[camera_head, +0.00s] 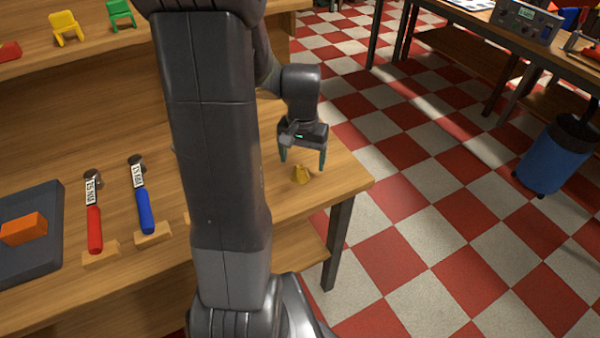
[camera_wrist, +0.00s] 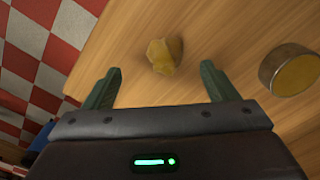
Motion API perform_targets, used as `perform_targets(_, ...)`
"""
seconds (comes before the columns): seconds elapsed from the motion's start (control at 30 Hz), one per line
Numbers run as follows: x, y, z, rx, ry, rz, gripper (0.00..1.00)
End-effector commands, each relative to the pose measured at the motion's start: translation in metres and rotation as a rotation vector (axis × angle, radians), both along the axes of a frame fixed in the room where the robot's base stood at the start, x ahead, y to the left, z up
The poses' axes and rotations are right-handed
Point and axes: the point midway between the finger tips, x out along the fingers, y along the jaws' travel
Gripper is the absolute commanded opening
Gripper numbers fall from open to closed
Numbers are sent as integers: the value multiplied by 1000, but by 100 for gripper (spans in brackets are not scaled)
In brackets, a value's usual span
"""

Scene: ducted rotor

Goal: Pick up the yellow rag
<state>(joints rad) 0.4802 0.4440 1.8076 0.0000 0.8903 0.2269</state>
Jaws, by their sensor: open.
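The yellow rag (camera_head: 301,174) is a small crumpled lump on the wooden table, near its right end. In the wrist view the rag (camera_wrist: 164,55) lies on the wood beyond my fingertips, roughly between them. My gripper (camera_head: 303,163) hangs just above and behind the rag, fingers pointing down. The rag appears apart from both fingers.
A round tin with a yellow top (camera_wrist: 292,70) stands right of the rag in the wrist view. A red-handled hammer (camera_head: 94,215), a blue-handled hammer (camera_head: 143,200) and an orange block (camera_head: 23,229) on a dark mat (camera_head: 45,262) lie left. The table's right edge is close to the rag.

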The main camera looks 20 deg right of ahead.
Motion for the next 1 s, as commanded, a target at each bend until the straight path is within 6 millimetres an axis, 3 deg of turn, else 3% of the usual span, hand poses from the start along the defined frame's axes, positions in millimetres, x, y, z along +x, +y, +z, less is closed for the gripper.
perform_targets(0.4, 8, 3, -47, 1, 2, 1, 80)
perform_targets(0.7, 8, 3, -51, 0, 0, 0, 80)
perform_targets(0.93, 8, 3, -51, 0, 0, 0, 37)
perform_targets(1.0, 8, 3, -51, 0, 0, 0, 32)
